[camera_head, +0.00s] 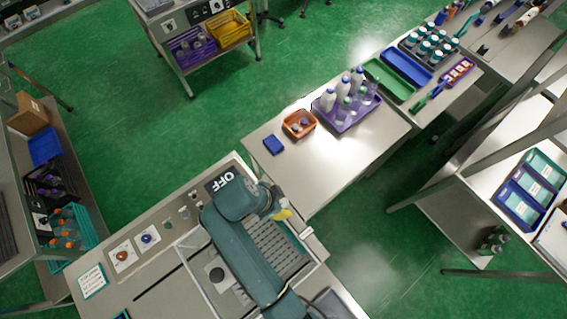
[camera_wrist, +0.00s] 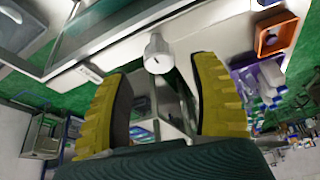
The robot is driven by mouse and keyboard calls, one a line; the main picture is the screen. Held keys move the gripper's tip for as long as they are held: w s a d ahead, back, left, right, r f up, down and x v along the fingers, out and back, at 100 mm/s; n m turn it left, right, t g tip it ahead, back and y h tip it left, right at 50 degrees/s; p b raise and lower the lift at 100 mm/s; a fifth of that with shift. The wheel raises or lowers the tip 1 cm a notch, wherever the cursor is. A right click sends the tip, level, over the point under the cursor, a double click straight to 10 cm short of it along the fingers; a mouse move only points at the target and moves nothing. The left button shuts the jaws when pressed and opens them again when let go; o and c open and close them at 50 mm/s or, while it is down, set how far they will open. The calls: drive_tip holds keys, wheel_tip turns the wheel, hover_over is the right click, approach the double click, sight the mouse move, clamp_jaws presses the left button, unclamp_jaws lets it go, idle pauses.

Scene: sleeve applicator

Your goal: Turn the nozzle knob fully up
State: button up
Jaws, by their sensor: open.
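A white round knob (camera_wrist: 158,55) with a small dark mark on its face shows in the wrist view, on the edge of a pale panel (camera_wrist: 200,28). It appears between and beyond the two yellow fingers of my gripper (camera_wrist: 168,98), which are spread apart with nothing between their tips. The fingers look apart from the knob. In the head view my gripper (camera_head: 283,214) is over the right side of the applicator bench (camera_head: 150,280), partly hidden by my arm. I cannot make out the knob clearly there.
A dark OFF sign (camera_head: 224,179), a red button (camera_head: 121,255) and a blue button (camera_head: 147,239) are on the bench. A side table (camera_head: 345,160) beyond holds an orange bin (camera_head: 299,124) and a purple tray (camera_head: 346,115) of bottles. Green floor lies between benches.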

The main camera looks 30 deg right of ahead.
drive_tip(key=v, duration=0.8)
drive_tip(key=shift+r, duration=0.15)
drive_tip(key=w+d+r+n+t+y, duration=0.1)
drive_tip(key=w+d+r+n+t, duration=0.1)
drive_tip(key=w+r+t, duration=0.55)
drive_tip(key=w+d+r+n+t+y, duration=0.1)
drive_tip(key=w+r+n+t, duration=0.2)
drive_tip(key=r, duration=0.8)
drive_tip(key=s+a+r+n+t+y, duration=0.1)
drive_tip(key=s+r+n+t, duration=0.2)
drive_tip(key=r, duration=1)
drive_tip(key=s+a+r+n+t+y, duration=0.1)
drive_tip(key=s+a+r+n+t, duration=0.1)
drive_tip(key=r+n+t, duration=0.7)
wheel_tip(320, 180, up, 4)
drive_tip(key=shift+s+r+n, duration=0.1)
drive_tip(key=shift+s+n, duration=0.4)
drive_tip(key=shift+n, duration=0.3)
